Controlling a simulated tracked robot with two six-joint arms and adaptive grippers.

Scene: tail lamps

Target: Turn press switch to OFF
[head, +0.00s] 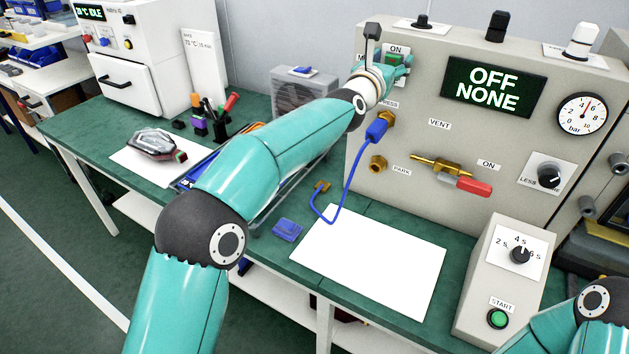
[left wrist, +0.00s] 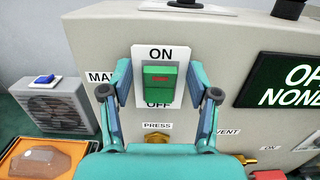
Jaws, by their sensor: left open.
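The press switch (head: 393,58) is a green rocker on a white plate on the left of the grey panel. In the left wrist view the green rocker (left wrist: 160,80) sits between an ON label above and a partly covered OFF label below, with a PRESS label under it. My left gripper (left wrist: 158,92) is open, its two fingers on either side of the switch plate, with nothing held. Whether a finger touches the rocker I cannot tell. In the head view the left gripper (head: 398,68) is small and at the switch.
A display (head: 488,87) reads OFF NONE. A blue hose (head: 345,180) hangs from the panel below the switch. A red-handled valve (head: 465,184), a gauge (head: 582,114) and a timer box (head: 505,280) stand to the right. A white sheet (head: 370,260) lies on the green bench.

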